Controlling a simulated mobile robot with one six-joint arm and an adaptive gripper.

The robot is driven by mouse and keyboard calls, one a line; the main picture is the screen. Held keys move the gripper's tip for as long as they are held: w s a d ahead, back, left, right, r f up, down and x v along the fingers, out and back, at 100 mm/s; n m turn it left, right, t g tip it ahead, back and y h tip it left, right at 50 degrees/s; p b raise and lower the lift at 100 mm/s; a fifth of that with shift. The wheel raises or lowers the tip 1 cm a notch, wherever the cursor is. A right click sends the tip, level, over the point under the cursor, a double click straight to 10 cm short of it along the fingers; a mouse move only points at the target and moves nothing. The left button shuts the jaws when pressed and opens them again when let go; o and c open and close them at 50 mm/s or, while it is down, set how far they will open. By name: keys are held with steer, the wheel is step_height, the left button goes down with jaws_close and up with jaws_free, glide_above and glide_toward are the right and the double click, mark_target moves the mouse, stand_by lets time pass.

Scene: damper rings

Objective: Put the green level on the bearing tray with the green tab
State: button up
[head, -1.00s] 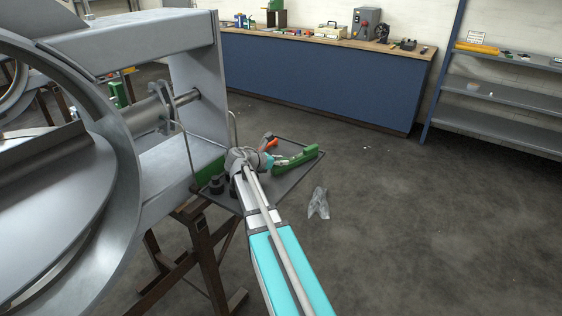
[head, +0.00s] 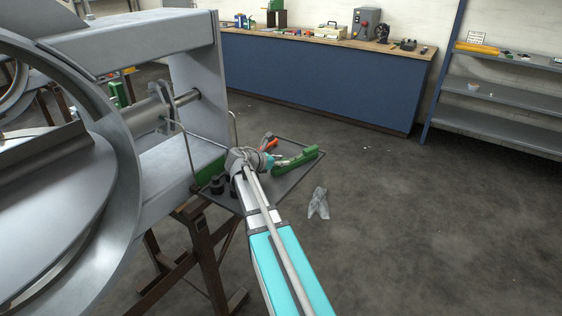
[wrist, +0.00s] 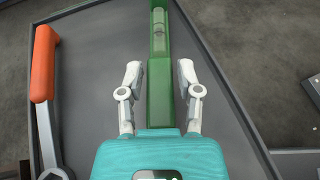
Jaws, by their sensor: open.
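The green level (head: 296,160) lies on a grey rimmed tray or tabletop (head: 290,180) beside the large metal ring frame. In the wrist view the level (wrist: 159,35) runs lengthwise away from me, its vial near the far part. My gripper (wrist: 159,75) is open, with one finger on each side of the level's near end and visible gaps between.
An orange-handled wrench (wrist: 43,65) lies left of the level. Dark round parts (head: 216,184) sit at the tray's near left. The big metal ring (head: 125,170) stands at the left. A grey cloth (head: 318,203) lies on the floor, which is clear to the right.

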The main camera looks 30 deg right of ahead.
steer(key=o, duration=0.6)
steer(key=shift+c, duration=0.2)
steer(key=shift+r, duration=0.15)
